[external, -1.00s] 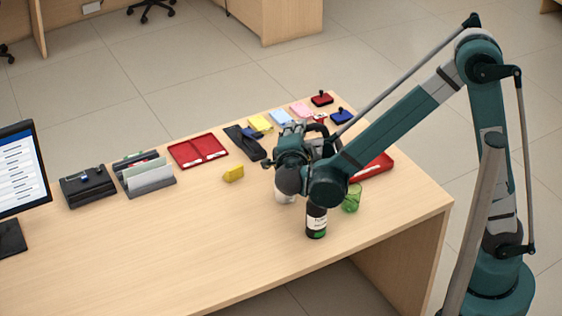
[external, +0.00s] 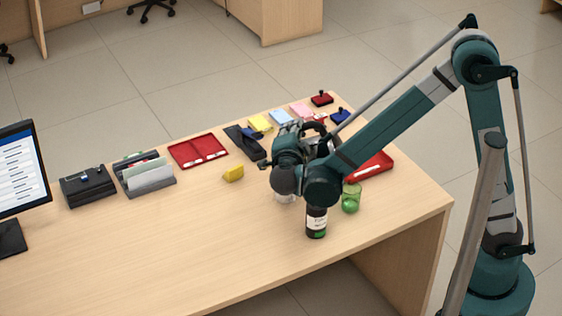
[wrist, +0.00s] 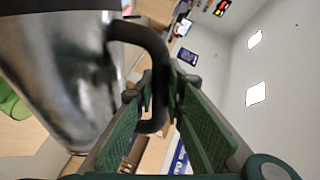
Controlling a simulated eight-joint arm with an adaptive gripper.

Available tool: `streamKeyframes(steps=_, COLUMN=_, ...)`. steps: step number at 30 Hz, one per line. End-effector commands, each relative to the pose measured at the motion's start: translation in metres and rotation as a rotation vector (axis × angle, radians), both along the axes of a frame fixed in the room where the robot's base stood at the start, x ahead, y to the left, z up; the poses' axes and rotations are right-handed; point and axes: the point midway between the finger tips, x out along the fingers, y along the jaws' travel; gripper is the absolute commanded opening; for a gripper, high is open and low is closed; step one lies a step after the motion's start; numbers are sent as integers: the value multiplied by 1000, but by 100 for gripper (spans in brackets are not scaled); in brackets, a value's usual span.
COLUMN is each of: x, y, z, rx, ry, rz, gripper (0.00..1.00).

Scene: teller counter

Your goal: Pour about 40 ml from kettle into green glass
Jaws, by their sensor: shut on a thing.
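My gripper (wrist: 160,115) is shut on the black handle (wrist: 158,60) of the kettle (wrist: 60,70), whose shiny metal body fills the left of the wrist view. In the external view, my arm hides most of the kettle, and its spout and lid cannot be made out. The green glass (external: 351,199) stands upright on the counter, just right of my wrist. Its lower part looks solid green and its upper part clearer. A piece of green (wrist: 11,103), likely the glass, shows at the left edge of the wrist view. The wrist view is rolled well over.
A clear or whitish vessel (external: 284,197) is partly hidden under my wrist. The counter's front left is clear.

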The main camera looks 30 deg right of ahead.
Motion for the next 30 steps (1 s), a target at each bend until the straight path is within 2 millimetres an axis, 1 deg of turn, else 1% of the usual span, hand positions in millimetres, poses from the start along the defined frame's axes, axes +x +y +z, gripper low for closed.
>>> streamKeyframes(steps=5, x=1, y=1, z=-1, rx=-9, ry=3, rz=1, gripper=0)
streamKeyframes(steps=11, x=3, y=5, z=-7, rx=-44, ry=24, rz=1, gripper=0)
streamKeyframes(steps=30, x=13, y=23, z=-40, rx=-253, ry=149, rz=1, gripper=0)
